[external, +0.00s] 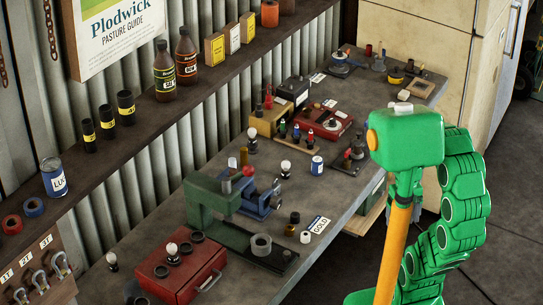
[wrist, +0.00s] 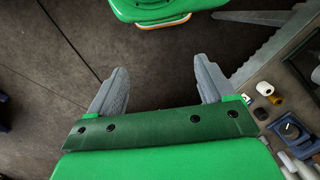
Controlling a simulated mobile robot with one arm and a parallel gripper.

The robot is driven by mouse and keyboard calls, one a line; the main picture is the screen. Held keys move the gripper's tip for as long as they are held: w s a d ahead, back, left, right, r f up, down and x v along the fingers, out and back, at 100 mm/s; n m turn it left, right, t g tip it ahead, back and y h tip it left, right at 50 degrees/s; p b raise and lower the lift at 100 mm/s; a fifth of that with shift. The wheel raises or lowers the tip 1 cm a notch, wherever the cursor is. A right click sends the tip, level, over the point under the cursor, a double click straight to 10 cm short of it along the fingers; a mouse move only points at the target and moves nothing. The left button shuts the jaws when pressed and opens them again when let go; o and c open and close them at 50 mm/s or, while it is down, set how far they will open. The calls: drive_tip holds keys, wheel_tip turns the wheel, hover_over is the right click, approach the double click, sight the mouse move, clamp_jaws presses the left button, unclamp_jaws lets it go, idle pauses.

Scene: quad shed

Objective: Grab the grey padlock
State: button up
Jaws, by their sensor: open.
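I cannot make out a grey padlock for certain in either view. Several grey metal U-shaped pieces (external: 40,282) hang on a board labelled 1T, 2T and 3T at the lower left of the external view; they look like shackles. My gripper (wrist: 160,82) is open and empty in the wrist view, its two grey fingers wide apart over dark floor. In the external view my arm is at the right of the bench, and the fingers cannot be made out.
The workbench (external: 330,215) is crowded: a red toolbox (external: 180,275), a green press-like tool (external: 212,200), a blue vice (external: 262,203), a red box (external: 322,120) and small bottles. A shelf (external: 135,140) runs along the wall. The floor (external: 500,220) beside the bench is clear.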

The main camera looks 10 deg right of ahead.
drive_tip(key=shift+c, duration=0.7)
